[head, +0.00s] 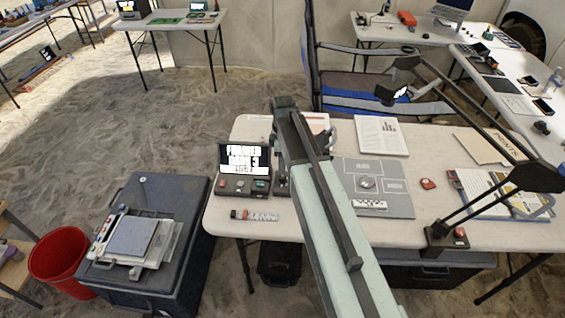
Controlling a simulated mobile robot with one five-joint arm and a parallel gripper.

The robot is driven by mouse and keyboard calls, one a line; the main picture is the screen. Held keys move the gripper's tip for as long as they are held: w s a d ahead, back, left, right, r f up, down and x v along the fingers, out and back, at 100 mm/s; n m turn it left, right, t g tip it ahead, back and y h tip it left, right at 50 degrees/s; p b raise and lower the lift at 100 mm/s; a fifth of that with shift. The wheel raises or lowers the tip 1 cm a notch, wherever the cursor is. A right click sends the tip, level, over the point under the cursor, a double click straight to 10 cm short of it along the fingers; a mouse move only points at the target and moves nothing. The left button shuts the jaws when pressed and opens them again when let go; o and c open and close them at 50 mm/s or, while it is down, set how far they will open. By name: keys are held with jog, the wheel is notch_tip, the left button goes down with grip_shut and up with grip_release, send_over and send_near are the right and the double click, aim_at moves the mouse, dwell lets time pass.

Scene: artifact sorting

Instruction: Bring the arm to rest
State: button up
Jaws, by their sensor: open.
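My arm reaches from the bottom of the head view up over the table (222,213). My gripper (282,186) seems to point down at the arm's far end, beside the right end of a dark sorting tray (232,194). It looks open, with nothing visible in it, though the arm partly hides it. The tray holds small items in compartments, with a lettered panel (244,158) behind. A grey mat (400,208) with outlined areas lies right of the arm. A grey stone-like piece (367,183) and a black-and-white scale bar (369,204) are on it.
A small red item (427,184) and a printed sheet (381,136) lie on the table. A dark lamp arm (470,120) rises at right. A blue chair (350,92) stands behind. A dark case (150,270) and red bucket (58,258) are at left.

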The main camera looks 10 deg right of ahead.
jog(key=shift+r, duration=0.8)
jog(key=shift+f, duration=0.15)
jog(key=shift+a, duration=0.1)
jog(key=s+a+m, duration=0.1)
jog(key=s+m, duration=1.3)
jog(key=s, duration=0.1)
dwell(0.9)
